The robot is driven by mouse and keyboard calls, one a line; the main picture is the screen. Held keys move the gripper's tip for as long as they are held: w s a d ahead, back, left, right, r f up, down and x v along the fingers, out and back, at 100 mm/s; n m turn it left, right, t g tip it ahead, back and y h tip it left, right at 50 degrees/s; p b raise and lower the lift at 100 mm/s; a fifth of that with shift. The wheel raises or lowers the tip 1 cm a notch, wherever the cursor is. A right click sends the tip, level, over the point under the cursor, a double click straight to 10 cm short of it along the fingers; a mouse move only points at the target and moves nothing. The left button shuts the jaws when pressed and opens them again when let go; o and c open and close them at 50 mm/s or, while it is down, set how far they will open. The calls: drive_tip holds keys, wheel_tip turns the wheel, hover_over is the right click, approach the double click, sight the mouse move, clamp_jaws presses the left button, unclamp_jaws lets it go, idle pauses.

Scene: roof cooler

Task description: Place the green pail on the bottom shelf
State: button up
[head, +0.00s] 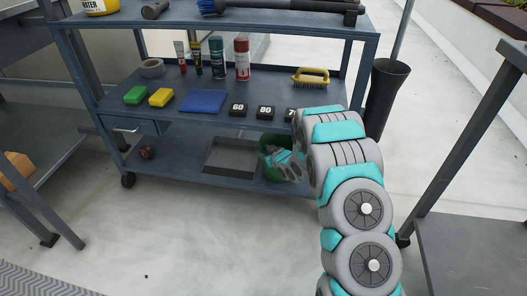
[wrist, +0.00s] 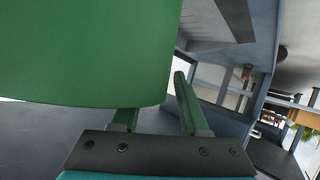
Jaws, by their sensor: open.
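The green pail (head: 270,174) stands on the right part of the bottom shelf (head: 183,155) of a blue-grey cart in the head view. My gripper (head: 283,162) is in front of the pail and hides part of it. In the wrist view the pail (wrist: 85,50) fills the upper left, very close. My gripper (wrist: 160,108) is open there, with one finger partly hidden by the pail and the other just right of its edge. I cannot tell whether either finger touches the pail.
A dark tray (head: 230,158) lies left of the pail on the same shelf. The middle shelf (head: 170,82) above holds sponges, spray cans, black numbered blocks and a brush (head: 311,77). A black bin (head: 386,95) stands right of the cart. The floor in front is clear.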

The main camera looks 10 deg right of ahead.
drive_tip(key=shift+s+d+r, duration=0.2)
drive_tip(key=shift+s+r, duration=0.15)
drive_tip(key=shift+s, duration=0.1)
drive_tip(key=s+d+r+m+g+h, duration=0.1)
drive_tip(key=s+d+r+g+h, duration=0.1)
drive_tip(key=s+d+r, duration=0.45)
drive_tip(key=s+d+r+m+g+h, duration=0.2)
drive_tip(key=s+r, duration=0.2)
drive_tip(key=s, duration=0.6)
drive_tip(key=s+d+r+m+g+h, duration=0.1)
drive_tip(key=s+d+r+g+h, duration=0.2)
drive_tip(key=s+r, duration=0.45)
drive_tip(key=s+a+r+m+g, duration=0.1)
drive_tip(key=s+a+r+g, duration=0.1)
drive_tip(key=s, duration=0.9)
drive_tip(key=s+a+r+g+y, duration=0.1)
drive_tip(key=s+a+r+g, duration=0.1)
drive_tip(key=s, duration=1)
drive_tip(key=s+a+r+m+g+y, duration=0.1)
drive_tip(key=s+a+r+g, duration=0.1)
drive_tip(key=s, duration=1)
drive_tip(key=shift+s+a+m+g, duration=0.15)
drive_tip(key=shift+a+m+g, duration=0.25)
drive_tip(key=shift+a, duration=0.55)
